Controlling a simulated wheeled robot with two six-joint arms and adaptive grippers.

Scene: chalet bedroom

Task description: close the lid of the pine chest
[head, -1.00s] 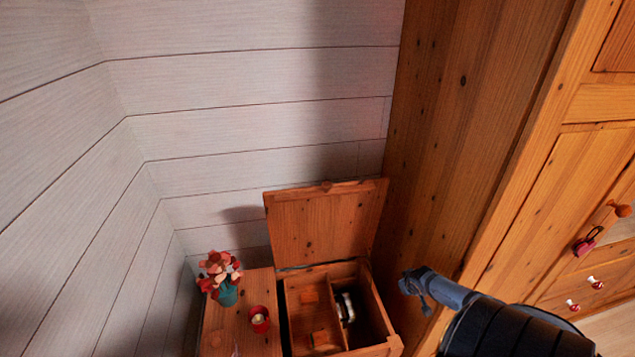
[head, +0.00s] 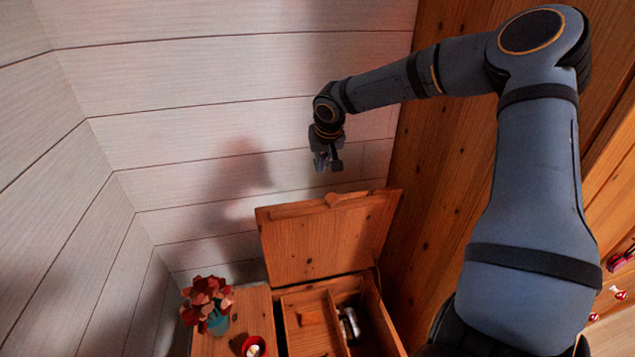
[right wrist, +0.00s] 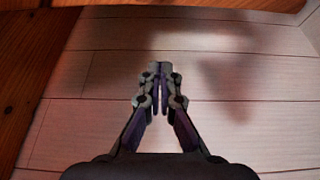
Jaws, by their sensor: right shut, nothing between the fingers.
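The pine chest (head: 374,325) stands at the bottom middle of the head view, in the corner beside the tall wooden cupboard. Its lid (head: 325,240) stands raised, leaning up towards the white wall, with a wooden knob (head: 340,197) at its top edge. My right gripper (head: 328,165) is above the lid's top edge in the head view, apart from it, pointing down. In the right wrist view the fingers (right wrist: 160,68) meet with nothing between them, in front of pale boards. A wooden surface shows along the top of that view. My left gripper is not in view.
Inside the chest are an orange block (head: 311,318) and a metallic round thing (head: 349,324), split by a divider. Left of it, a wooden top bears a teal vase with red flowers (head: 208,302) and a red cup (head: 255,347). The cupboard (head: 440,150) bounds the right side.

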